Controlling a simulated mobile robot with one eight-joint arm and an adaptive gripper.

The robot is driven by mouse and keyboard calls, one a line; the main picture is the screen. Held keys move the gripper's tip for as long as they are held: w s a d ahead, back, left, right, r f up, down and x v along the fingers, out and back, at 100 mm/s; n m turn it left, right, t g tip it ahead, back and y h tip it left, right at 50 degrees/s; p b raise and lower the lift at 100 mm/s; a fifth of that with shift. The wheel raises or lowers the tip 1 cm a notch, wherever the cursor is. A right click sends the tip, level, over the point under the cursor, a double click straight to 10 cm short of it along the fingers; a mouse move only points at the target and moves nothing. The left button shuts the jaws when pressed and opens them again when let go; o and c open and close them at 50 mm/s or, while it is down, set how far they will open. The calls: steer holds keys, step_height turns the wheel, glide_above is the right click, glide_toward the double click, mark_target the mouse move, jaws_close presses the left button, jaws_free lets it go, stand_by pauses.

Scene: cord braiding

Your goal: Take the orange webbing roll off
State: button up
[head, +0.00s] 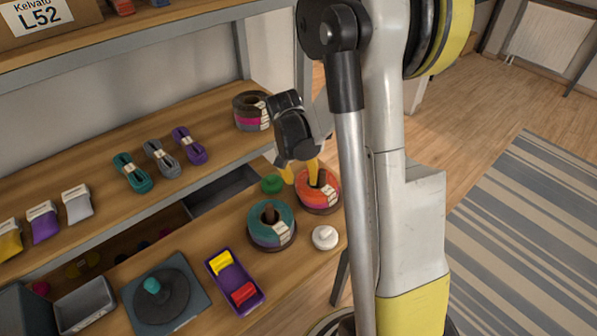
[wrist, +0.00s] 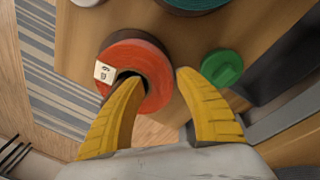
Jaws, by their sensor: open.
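The orange webbing roll (head: 308,196) lies flat at the right end of the lower wooden counter, with a pale label on it and a darker layer beneath. In the wrist view the orange roll (wrist: 145,57) shows its dark central hole. My gripper (head: 300,173) is open above it, with yellow fingers pointing down. In the wrist view my gripper (wrist: 160,76) straddles one side of the ring: the left fingertip is at the hole, the right one just outside the rim. I cannot tell whether the fingers touch it.
A green knob (head: 272,184) sits close to the roll, beside my finger. A teal roll (head: 262,222) on a brown post and a white knob (head: 325,238) stand nearby. A purple tray (head: 248,298) lies farther left. A multicoloured roll (head: 244,110) sits on the shelf behind.

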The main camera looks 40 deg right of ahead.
steer(key=shift+d+f, duration=0.1)
steer(key=shift+f, duration=0.7)
jaws_close()
